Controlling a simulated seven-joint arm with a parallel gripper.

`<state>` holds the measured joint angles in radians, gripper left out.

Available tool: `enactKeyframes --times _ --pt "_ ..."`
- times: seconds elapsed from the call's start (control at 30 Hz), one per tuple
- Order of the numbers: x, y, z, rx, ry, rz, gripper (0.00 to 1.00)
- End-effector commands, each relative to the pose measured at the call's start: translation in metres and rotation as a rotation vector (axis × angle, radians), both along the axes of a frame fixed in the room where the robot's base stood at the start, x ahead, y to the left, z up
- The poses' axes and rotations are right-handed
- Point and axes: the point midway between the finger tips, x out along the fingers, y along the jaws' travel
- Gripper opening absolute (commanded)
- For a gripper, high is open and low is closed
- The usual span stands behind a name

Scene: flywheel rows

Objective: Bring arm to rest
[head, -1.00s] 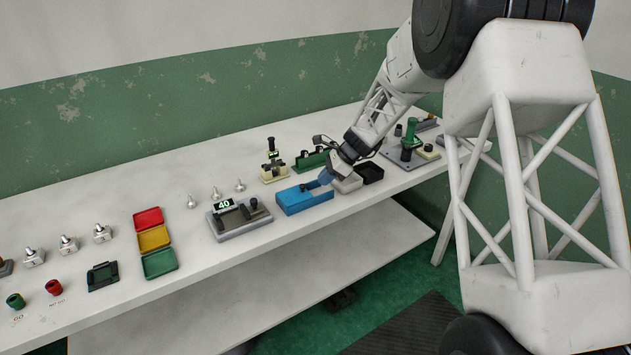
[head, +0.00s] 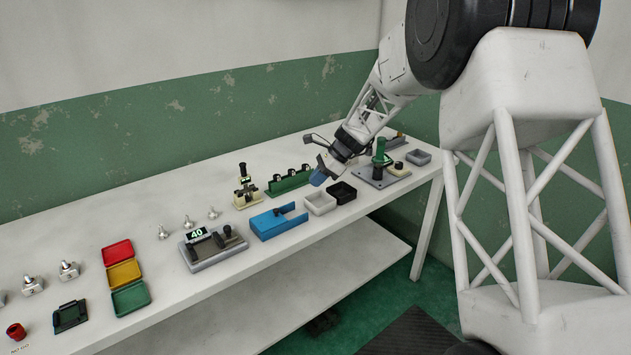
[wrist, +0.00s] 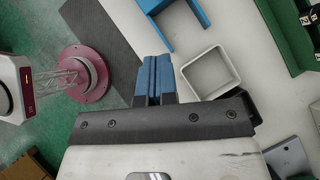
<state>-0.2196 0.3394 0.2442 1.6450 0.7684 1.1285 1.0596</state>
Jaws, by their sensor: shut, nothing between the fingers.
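My gripper (head: 319,178) has blue fingers and hangs above the white bench (head: 283,275), over the area near the white tray. In the wrist view, its two blue fingers (wrist: 153,75) are pressed together with nothing between them. The fingers look clear of the bench and of the trays.
Below lie a blue open-sided box (head: 278,221), a white tray (head: 321,203) and a black tray (head: 343,193). A green rack (head: 290,182) stands behind. A green-handled press (head: 381,160) stands right. Red, yellow and green trays (head: 123,275) lie left.

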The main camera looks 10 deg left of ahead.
Motion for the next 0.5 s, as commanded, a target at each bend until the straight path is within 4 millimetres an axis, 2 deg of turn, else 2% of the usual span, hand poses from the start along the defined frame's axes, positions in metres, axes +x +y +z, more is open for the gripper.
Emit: enactKeyframes --times 0.27,0.5 --pt "-0.004 -0.004 0.005 -0.004 -0.011 0.008 0.0" --pt "-0.026 -0.024 0.028 -0.025 -0.072 0.059 0.0"
